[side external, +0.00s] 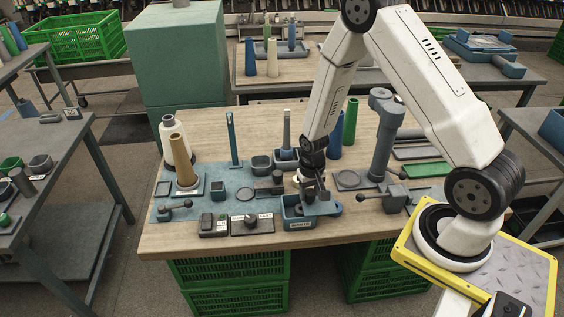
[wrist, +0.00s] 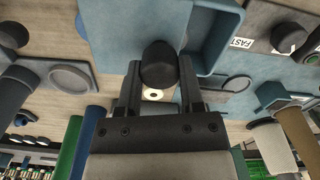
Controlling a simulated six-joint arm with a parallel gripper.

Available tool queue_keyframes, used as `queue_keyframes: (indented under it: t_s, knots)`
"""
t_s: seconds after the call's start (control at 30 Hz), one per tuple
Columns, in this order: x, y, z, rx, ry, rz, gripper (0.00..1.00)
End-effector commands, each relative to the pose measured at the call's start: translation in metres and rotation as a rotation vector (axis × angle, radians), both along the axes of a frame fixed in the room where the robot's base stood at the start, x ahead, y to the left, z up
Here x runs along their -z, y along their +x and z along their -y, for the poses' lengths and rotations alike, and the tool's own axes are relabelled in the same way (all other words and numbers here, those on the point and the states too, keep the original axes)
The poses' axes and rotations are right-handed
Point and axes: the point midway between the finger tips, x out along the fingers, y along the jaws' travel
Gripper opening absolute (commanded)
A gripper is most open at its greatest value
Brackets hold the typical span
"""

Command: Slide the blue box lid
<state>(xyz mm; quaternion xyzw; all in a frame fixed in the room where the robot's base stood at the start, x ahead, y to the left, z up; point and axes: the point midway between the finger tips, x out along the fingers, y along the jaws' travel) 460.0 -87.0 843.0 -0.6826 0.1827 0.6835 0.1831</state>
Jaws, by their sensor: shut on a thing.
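The blue box (side external: 298,223) stands near the front edge of the table, with a label on its front wall. Its blue lid (side external: 333,209) sits off to the right, sticking out past the box's right side, and the left part of the box is uncovered. In the wrist view the flat lid (wrist: 118,24) is at the top, beside the box's raised rim (wrist: 233,22). My gripper (side external: 314,192) is above the lid. In the wrist view my gripper (wrist: 159,88) is shut on the lid's dark round knob (wrist: 158,62), with a finger on each side.
A dark switch box (side external: 252,224) stands left of the blue box. Behind are small dark bins (side external: 262,164), a flat ring holder (side external: 347,179) and a grey post (side external: 383,135). A grey clamp (side external: 398,195) stands to the right. Bare wood shows along the front edge.

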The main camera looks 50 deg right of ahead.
Motion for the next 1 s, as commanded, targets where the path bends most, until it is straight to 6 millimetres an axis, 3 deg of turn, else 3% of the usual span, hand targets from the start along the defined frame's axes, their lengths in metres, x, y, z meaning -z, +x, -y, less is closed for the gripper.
queue_keyframes:
  t_s: [0.3, 0.67, 0.7, 0.8, 1.0]
  knots:
    - [0.000, 0.039, -0.039, -0.004, -0.001, 0.003, 0.00]
    - [0.000, 0.045, -0.045, -0.001, 0.000, 0.007, 0.00]
    - [0.000, 0.046, -0.045, -0.001, -0.001, 0.008, 0.51]
    - [0.000, 0.045, -0.045, -0.001, -0.001, 0.008, 0.83]
    - [0.000, 0.044, -0.044, -0.001, -0.001, 0.004, 0.84]
